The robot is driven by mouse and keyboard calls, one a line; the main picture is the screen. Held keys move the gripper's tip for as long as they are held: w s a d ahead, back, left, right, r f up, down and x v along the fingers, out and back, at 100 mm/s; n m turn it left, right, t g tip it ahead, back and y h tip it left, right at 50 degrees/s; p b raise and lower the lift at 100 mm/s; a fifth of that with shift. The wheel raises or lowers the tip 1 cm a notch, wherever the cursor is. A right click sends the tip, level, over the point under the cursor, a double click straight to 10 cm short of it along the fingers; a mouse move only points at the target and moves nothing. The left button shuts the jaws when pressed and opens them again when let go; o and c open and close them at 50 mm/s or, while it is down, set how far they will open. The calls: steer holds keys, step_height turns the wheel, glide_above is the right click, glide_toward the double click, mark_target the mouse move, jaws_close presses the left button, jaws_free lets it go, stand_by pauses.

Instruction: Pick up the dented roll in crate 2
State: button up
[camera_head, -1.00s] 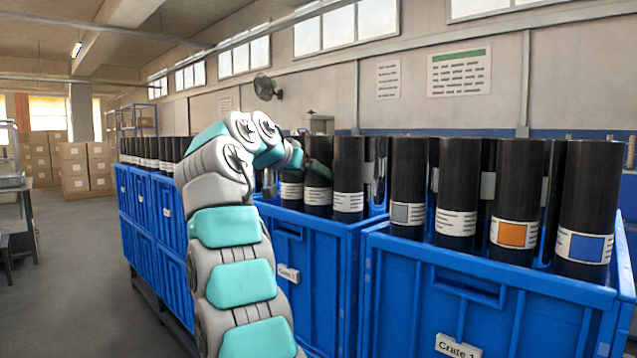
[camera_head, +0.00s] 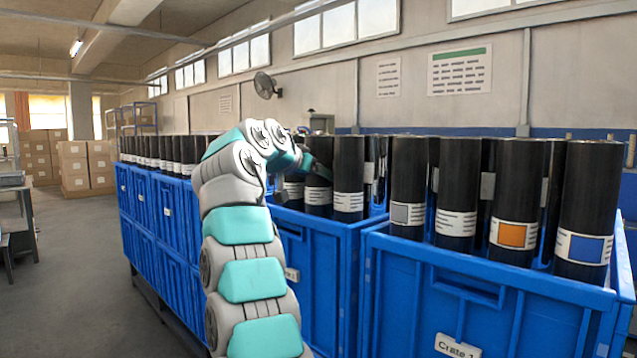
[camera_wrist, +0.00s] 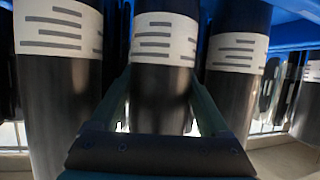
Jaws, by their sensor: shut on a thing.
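In the wrist view my gripper (camera_wrist: 160,82) is shut on the middle black roll (camera_wrist: 162,95), with one finger along each side of it. The roll has a white label with dark lines. I cannot make out a dent on it. One labelled roll (camera_wrist: 58,95) stands to its left and another (camera_wrist: 237,70) to its right, close by. In the head view my arm reaches over the blue crate 2 (camera_head: 318,262), whose plate is partly covered by the arm. Black rolls, one of them this roll (camera_head: 349,165), stand upright in it. The fingertips are hard to make out there.
Crate 1 (camera_head: 400,300) stands at the front right, with several tall black rolls, some with orange or blue labels. More blue crates (camera_head: 170,220) with rolls run off to the left. Cardboard boxes (camera_head: 75,165) stand far back. The floor (camera_head: 75,290) at left is clear.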

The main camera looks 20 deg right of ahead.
jaws_close()
stand_by(0.3)
